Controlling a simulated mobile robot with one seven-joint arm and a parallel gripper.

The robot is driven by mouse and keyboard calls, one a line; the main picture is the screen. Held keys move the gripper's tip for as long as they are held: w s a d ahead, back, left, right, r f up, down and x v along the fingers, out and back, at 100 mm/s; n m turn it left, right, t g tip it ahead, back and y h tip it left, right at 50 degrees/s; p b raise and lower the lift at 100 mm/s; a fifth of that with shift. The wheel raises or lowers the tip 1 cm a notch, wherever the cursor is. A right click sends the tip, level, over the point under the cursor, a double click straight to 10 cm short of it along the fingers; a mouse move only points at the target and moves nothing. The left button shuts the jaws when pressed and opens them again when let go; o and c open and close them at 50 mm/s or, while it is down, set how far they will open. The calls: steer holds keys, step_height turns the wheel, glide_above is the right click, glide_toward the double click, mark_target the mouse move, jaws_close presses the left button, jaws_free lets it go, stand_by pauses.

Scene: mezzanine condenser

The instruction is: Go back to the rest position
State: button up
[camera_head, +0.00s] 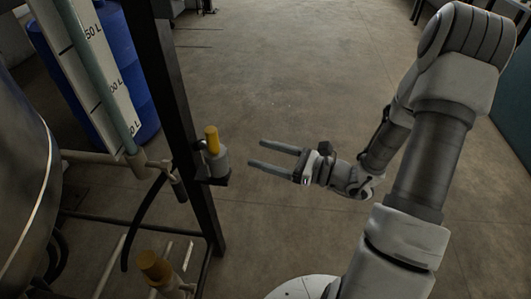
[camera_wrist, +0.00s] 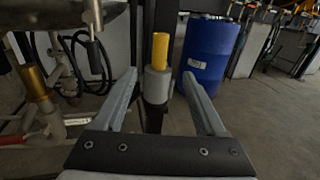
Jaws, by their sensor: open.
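My gripper (camera_head: 268,157) is open and empty in the head view, pointing left. Its fingertips are a short gap to the right of a grey cylindrical fitting with a yellow top (camera_head: 212,141), mounted on a dark upright post (camera_head: 175,90). In the wrist view my gripper (camera_wrist: 160,88) shows both fingers apart. The yellow-topped fitting (camera_wrist: 159,52) appears between them and beyond, upright and apart from the fingers as far as I can tell.
A blue barrel (camera_head: 125,60) stands behind the post, also seen in the wrist view (camera_wrist: 208,55). A metal tank (camera_head: 22,180) is at left. A second yellow-topped fitting (camera_head: 155,267) sits low at left. Open concrete floor (camera_head: 300,70) lies beyond my gripper.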

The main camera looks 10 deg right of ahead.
steer(key=s+a+r+n+g+h+p, duration=0.1)
steer(key=s+a+r+n+g+h, duration=0.4)
steer(key=s+n+g, duration=0.6)
steer(key=s+d+r+n+t+h+b, duration=0.1)
steer(key=s+d+r+n+t+h, duration=0.3)
steer(key=n, duration=0.3)
steer(key=s+d+r+n+t+h, duration=0.1)
steer(key=d+r+n+t+h, duration=0.15)
steer(key=r+n+h, duration=0.35)
step_height(320, 180, up, 21)
steer(key=n+p, duration=0.1)
steer(key=p, duration=1.9)
steer(key=shift+s+d, duration=0.3)
steer(key=shift+d, duration=0.15)
